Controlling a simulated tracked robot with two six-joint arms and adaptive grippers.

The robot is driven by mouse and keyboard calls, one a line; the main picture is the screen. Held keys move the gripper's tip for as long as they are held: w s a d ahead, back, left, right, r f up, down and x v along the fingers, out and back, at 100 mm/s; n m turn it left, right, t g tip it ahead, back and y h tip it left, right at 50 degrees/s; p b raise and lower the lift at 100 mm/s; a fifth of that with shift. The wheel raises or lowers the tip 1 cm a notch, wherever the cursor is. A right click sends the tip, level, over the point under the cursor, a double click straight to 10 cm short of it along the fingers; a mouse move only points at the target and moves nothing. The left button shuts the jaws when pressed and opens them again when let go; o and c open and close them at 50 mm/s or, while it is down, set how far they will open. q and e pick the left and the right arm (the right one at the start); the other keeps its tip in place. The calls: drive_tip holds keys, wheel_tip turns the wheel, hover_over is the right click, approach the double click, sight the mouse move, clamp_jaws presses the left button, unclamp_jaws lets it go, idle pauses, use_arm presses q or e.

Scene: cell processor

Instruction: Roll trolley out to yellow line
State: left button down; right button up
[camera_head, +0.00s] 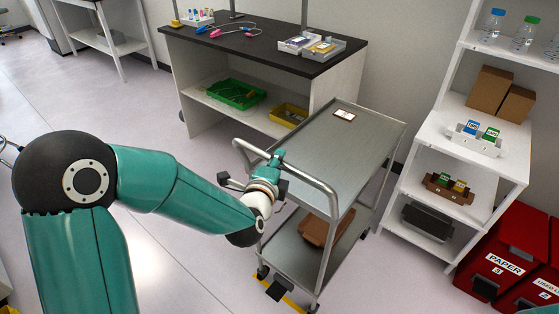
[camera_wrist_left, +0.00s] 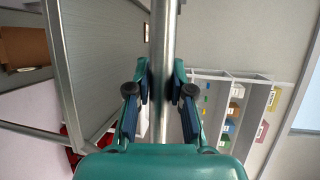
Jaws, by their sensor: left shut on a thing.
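The grey metal trolley (camera_head: 362,150) stands in the middle of the head view, with a top shelf, a lower shelf and dark castors. Its tubular handle (camera_head: 312,182) faces my side. My left gripper (camera_head: 276,162) is shut on the handle. In the left wrist view the fingers (camera_wrist_left: 160,88) close around the bar (camera_wrist_left: 162,40) from both sides. A short piece of the yellow line (camera_head: 293,304) shows on the floor under the trolley's near end; the rest is hidden. My right gripper is not in view.
A black-topped bench (camera_head: 270,45) stands behind the trolley on the left. A white shelf unit (camera_head: 459,103) and red bins (camera_head: 505,262) stand on the right. A brown box (camera_head: 318,229) lies on the lower trolley shelf. Open floor (camera_head: 190,270) lies to the left.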

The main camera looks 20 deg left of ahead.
use_arm(q)
drive_tip(key=shift+s+d+f, duration=0.15)
drive_tip(key=shift+d+f, duration=0.05)
drive_tip(key=shift+f, duration=0.1)
drive_tip(key=c, duration=1)
unclamp_jaws()
drive_tip(key=shift+a+r, duration=0.1)
drive_tip(key=shift+r, duration=0.05)
